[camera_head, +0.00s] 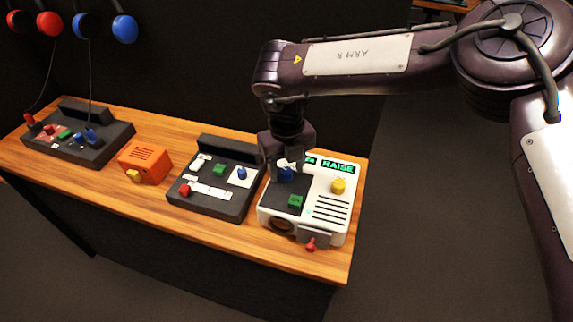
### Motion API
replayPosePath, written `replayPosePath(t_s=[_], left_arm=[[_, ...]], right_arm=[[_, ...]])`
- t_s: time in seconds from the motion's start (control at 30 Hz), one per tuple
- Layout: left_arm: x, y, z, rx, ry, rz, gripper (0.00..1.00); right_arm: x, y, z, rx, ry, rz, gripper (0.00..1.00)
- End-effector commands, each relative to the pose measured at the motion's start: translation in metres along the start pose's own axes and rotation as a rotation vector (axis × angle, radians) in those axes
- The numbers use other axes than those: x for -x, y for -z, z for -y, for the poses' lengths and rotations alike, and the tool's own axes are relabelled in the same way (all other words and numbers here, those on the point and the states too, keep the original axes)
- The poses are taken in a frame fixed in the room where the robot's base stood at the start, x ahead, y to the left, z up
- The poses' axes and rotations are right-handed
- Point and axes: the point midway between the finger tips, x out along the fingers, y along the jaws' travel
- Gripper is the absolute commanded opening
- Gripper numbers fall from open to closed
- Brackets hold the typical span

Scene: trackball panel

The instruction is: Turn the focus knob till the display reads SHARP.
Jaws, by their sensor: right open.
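A white projector-like device (318,212) stands at the right end of the wooden table, with a dark round lens (283,224) in front. Its display (338,167) shows green text reading RAISE; the display's left part is partly covered by my gripper. On top are a blue knob (287,175), a yellow knob (338,186) and a green button (295,201). A red lever (311,243) is at the front. No label tells which knob is focus. My right gripper (287,166) points down, open, right at the blue knob; I cannot tell whether it touches. My left gripper is out of view.
A dark control panel (236,156) with switches stands close left of the device. Further left are an orange box (147,162) and another dark panel (110,137). Red and blue headphones (125,29) hang at the back left. The table's front strip is bare.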

Motion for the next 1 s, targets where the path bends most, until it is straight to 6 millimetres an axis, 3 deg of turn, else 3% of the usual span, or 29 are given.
replayPosePath(t_s=[0.13, 0.47, 0.77, 1.0], left_arm=[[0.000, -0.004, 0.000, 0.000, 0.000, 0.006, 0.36], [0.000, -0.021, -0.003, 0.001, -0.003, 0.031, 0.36], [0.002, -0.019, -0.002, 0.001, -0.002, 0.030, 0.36], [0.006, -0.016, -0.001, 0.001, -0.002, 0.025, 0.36]], right_arm=[[0.000, 0.000, 0.000, 0.000, 0.000, 0.000, 0.46], [0.000, 0.000, 0.000, 0.000, 0.000, 0.000, 0.04], [0.001, 0.000, 0.000, -0.041, -0.002, -0.001, 0.04], [0.002, -0.001, 0.000, -0.183, -0.003, -0.001, 0.04]])
